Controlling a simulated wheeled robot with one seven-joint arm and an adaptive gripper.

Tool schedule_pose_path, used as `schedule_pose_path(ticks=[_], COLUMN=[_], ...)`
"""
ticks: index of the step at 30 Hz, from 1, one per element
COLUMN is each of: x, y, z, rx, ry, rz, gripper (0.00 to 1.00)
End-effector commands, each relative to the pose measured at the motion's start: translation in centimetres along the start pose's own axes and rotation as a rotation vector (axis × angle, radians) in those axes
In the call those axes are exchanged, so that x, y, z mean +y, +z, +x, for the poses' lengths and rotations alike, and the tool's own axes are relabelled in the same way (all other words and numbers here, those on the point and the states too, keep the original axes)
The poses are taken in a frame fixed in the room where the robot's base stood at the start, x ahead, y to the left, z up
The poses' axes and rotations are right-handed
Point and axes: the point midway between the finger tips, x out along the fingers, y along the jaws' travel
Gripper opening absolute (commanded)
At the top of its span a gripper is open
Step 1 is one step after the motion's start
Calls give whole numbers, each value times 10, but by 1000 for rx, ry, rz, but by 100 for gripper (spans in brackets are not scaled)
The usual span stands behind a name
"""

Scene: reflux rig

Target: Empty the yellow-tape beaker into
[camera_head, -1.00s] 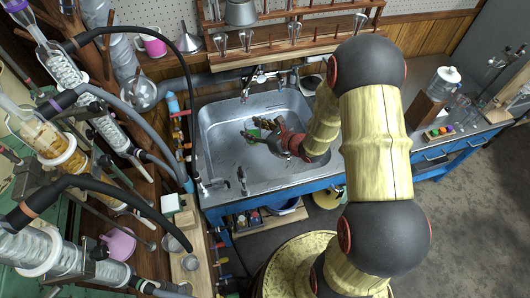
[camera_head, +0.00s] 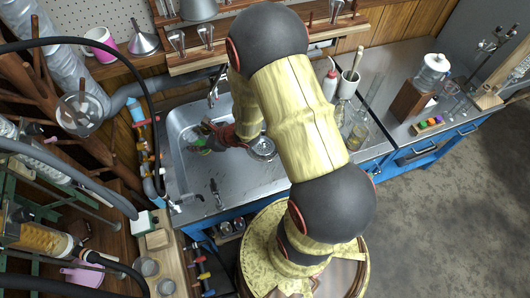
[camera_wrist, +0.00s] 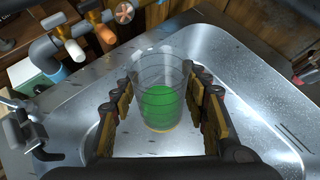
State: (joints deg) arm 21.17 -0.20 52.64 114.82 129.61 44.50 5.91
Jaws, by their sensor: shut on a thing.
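A clear beaker (camera_wrist: 160,72) with green liquid (camera_wrist: 160,104) in its lower part fills the middle of the wrist view. A thin yellow band shows around its base. My gripper (camera_wrist: 163,88) is shut on it, with a finger on each side. In the head view my gripper (camera_head: 218,134) and the green liquid (camera_head: 201,143) show over the left part of the steel sink (camera_head: 240,182). The beaker looks close to upright, and no liquid is seen leaving it. Much of the beaker is hard to make out in the head view.
A tap (camera_head: 212,92) stands at the sink's back. Pipes with coloured valves (camera_head: 143,130) run along the sink's left side. Glassware (camera_head: 357,130) and a red-capped bottle (camera_head: 330,84) stand on the right counter. A glass rig crowds the far left.

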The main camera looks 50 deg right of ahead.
Motion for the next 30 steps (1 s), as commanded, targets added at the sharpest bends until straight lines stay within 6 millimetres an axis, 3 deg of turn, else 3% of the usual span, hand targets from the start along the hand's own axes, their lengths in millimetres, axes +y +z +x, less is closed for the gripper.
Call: schedule_pose_path(ticks=[3,9,30], x=[-7,-17,-56], y=[-31,-72,-184], z=[-5,-19,-80], rx=[82,207,583], ry=[-46,-108,-275], rz=[-5,1,79], gripper=[15,15,15])
